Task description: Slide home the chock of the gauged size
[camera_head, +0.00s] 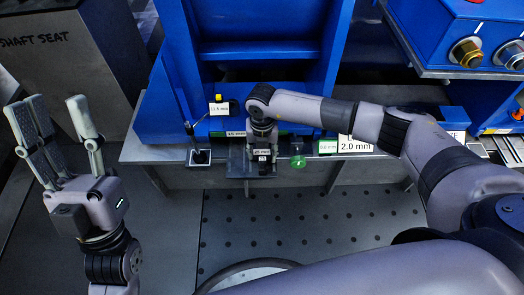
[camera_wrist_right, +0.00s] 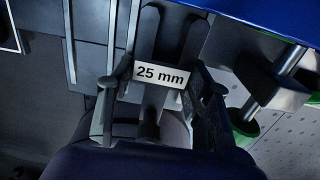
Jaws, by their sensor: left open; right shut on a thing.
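A chock labelled "25 mm" (camera_wrist_right: 162,74) is between the fingers of my right gripper (camera_wrist_right: 160,92) in the right wrist view; the gripper is shut on it. In the head view the right gripper (camera_head: 262,140) points down over the bench shelf in front of the blue frame, with the chock's 25 mm label (camera_head: 262,153) just below it. The gripper and arm hide most of the chock, and I cannot tell whether it touches its seat. My left gripper (camera_head: 52,108) is open and empty at the left, fingers up, well away from the shelf.
A yellow-topped gauge tag (camera_head: 219,108) stands behind a small post on a base (camera_head: 200,157). A green round part (camera_head: 299,162) and a "2.0 mm" label (camera_head: 355,146) are right of the gripper. A block marked SHAFT SEAT (camera_head: 50,62) stands left. A blue control box (camera_head: 470,25) overhangs at right.

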